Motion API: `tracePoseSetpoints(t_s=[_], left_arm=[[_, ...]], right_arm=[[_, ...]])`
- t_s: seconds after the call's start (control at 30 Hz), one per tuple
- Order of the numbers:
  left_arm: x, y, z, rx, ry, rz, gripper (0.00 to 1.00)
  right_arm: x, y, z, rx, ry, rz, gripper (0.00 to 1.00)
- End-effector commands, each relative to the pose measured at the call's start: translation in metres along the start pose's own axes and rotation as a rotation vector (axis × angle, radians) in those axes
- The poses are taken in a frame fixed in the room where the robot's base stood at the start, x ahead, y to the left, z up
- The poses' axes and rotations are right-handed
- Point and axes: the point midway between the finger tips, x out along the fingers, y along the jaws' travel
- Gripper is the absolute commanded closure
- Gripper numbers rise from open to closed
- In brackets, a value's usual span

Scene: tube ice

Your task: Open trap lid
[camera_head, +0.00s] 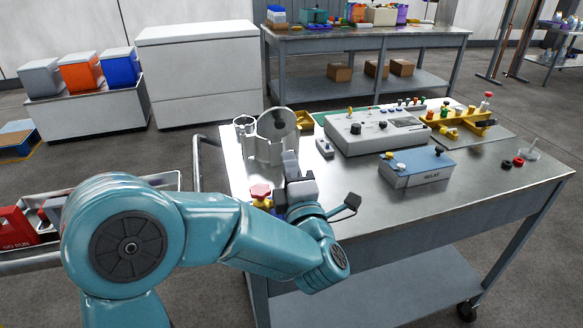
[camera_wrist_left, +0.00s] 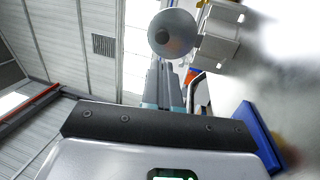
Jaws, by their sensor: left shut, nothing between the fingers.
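The trap is a shiny metal canister (camera_head: 262,152) at the left end of the steel bench, with a smaller metal tube (camera_head: 244,125) beside it. Its round lid (camera_head: 278,124) shows as a tilted bright disc at the top. My left gripper (camera_head: 290,158) is shut and empty, just in front of the canister's right side; I cannot tell whether it touches. In the left wrist view, a round grey disc (camera_wrist_left: 173,33), probably the lid, stands beyond the shut fingers (camera_wrist_left: 172,85). My right gripper is out of view.
A control box (camera_head: 375,131), the relay box (camera_head: 417,167) and a yellow fixture (camera_head: 462,119) occupy the bench's back and right.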

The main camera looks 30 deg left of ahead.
Motion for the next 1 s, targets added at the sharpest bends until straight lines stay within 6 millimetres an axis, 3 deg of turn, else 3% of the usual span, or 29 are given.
tracePoseSetpoints(t_s=[0.2,0.4,0.6,0.87,1.0], left_arm=[[0.048,0.001,-0.001,0.001,0.004,0.000,1.00],[0.079,0.000,0.000,0.001,0.001,0.000,1.00],[0.091,-0.001,0.000,0.001,-0.001,0.000,1.00],[0.092,-0.001,0.000,0.000,-0.001,0.000,1.00],[0.098,0.007,-0.001,-0.005,0.002,-0.041,1.00]], right_arm=[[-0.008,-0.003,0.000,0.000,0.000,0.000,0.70],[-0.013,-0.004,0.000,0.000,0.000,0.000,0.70],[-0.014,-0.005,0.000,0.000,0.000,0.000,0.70],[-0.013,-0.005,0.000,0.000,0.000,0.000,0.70],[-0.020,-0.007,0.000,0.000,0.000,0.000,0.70]])
